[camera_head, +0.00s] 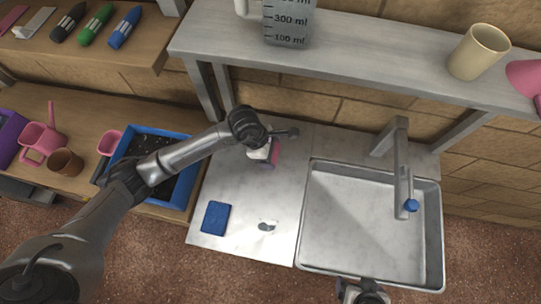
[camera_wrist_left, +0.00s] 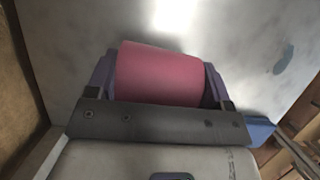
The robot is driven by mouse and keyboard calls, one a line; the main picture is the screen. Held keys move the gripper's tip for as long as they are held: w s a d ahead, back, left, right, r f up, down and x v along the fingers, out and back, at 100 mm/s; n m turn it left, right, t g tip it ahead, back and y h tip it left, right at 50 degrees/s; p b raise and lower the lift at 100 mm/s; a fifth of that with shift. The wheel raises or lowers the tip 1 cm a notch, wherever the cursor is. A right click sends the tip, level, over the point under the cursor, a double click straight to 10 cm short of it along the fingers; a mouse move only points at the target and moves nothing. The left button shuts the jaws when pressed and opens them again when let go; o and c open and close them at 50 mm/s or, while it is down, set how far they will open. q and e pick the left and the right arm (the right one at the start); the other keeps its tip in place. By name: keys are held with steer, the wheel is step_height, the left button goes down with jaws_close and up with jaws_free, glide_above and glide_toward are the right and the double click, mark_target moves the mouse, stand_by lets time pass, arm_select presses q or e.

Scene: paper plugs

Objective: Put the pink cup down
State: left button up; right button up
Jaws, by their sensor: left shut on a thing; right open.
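The pink cup (camera_wrist_left: 160,74) is between the fingers of my left gripper (camera_wrist_left: 160,85), which is shut on it. In the head view the pink cup (camera_head: 274,152) is mostly hidden by my left gripper (camera_head: 265,154), over the back of the pale counter (camera_head: 240,195) left of the sink. I cannot tell whether the cup touches the counter. My right gripper (camera_head: 362,291) is open and only partly in view at the bottom edge, in front of the sink.
The sink (camera_head: 350,225) with its faucet (camera_head: 402,170) lies right of the counter. A blue pad (camera_head: 216,217) and a small grey item (camera_head: 266,227) lie on the counter's front part. A shelf (camera_head: 370,65) above holds a beige cup (camera_head: 477,52) and a measuring jug (camera_head: 288,25).

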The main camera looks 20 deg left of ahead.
arm_select(q)
step_height(320, 180, down, 3)
steer(key=shift+f, duration=0.1)
steer(key=shift+f, duration=0.1)
steer(key=o, duration=0.5)
steer(key=shift+f, duration=0.1)
steer(key=o, duration=0.5)
steer(key=shift+r, duration=0.35)
steer(key=v, duration=1.1)
steer(key=shift+a+r, duration=0.25)
steer(key=shift+r, duration=0.05)
steer(key=shift+s, duration=0.1)
